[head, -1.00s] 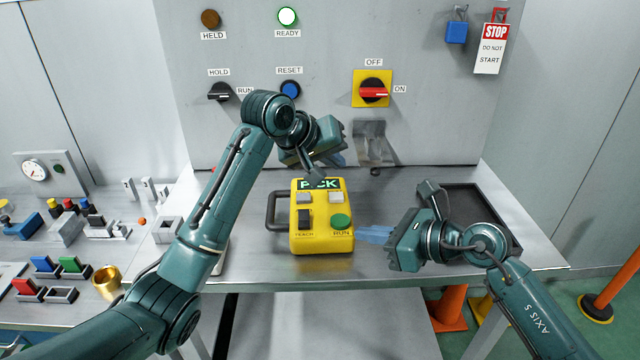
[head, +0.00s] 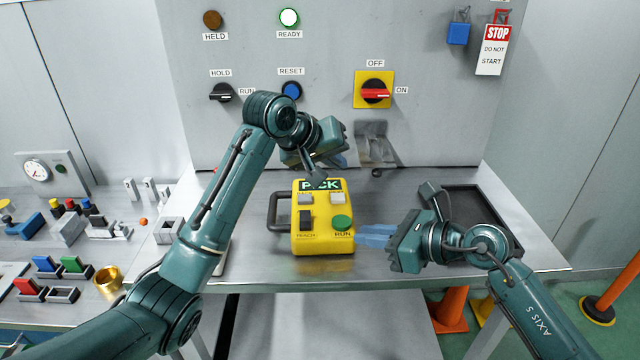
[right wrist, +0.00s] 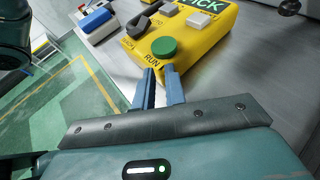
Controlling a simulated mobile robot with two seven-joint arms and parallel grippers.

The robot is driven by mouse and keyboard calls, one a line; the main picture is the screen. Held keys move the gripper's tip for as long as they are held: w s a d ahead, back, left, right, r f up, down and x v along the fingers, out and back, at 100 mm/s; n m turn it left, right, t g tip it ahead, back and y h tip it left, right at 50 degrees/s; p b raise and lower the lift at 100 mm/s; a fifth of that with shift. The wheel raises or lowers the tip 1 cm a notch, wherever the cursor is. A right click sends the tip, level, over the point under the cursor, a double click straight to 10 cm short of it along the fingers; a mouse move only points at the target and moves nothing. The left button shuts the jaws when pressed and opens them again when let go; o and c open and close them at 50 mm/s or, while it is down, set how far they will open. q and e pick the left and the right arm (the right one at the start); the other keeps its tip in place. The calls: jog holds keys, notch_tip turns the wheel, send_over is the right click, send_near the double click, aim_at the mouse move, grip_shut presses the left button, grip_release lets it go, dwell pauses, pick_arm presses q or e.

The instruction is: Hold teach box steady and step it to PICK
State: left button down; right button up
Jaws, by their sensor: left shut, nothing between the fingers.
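The yellow teach box (head: 323,246) sits on the steel bench, with a dark handle on its left side. Its display (head: 333,184) reads PICK, partly covered by part of my left gripper. Grey-white buttons, a black rocker and a green RUN button (head: 342,222) are on its face. My left gripper (head: 336,160) is shut and empty above the box's far end; its fingertips are mostly hidden. My right gripper (head: 362,236) is at the box's right side, fingers pointing at it. In the right wrist view its fingers (right wrist: 161,72) show a narrow gap near the RUN corner; contact is unclear.
A panel behind carries a lit READY lamp (head: 289,18), a HOLD/RUN knob (head: 222,92), a blue RESET button (head: 291,90) and a red switch (head: 375,93). A dark tray (head: 482,192) lies right. Fixtures and coloured blocks crowd the left bench.

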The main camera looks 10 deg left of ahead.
jog(key=shift+o, duration=1)
